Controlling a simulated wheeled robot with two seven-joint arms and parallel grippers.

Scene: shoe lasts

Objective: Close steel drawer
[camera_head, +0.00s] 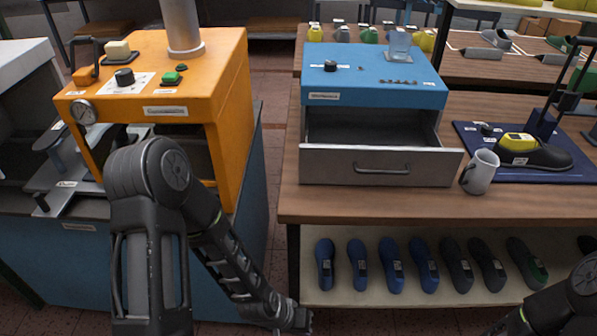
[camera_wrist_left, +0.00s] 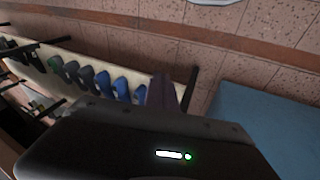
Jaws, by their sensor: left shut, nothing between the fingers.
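The steel drawer (camera_head: 330,168) sits in the blue cabinet (camera_head: 375,92) on the wooden table in the head view. It is pulled out toward me, with its dark inside showing and a bar handle (camera_head: 382,170) on its front. My left gripper (camera_head: 300,318) is low in front of the table, below and left of the drawer, apart from it. Its fingers (camera_wrist_left: 163,92) show shut and empty in the left wrist view. My right arm shows at the lower right corner of the head view; its gripper is not visible.
A grey mug (camera_head: 480,171) stands close to the drawer's right side. An orange machine (camera_head: 228,110) stands left, across a floor gap. Several shoe lasts (camera_head: 392,262) line the shelf under the table (camera_head: 530,205). A shoe on a blue mat (camera_head: 565,178) lies right.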

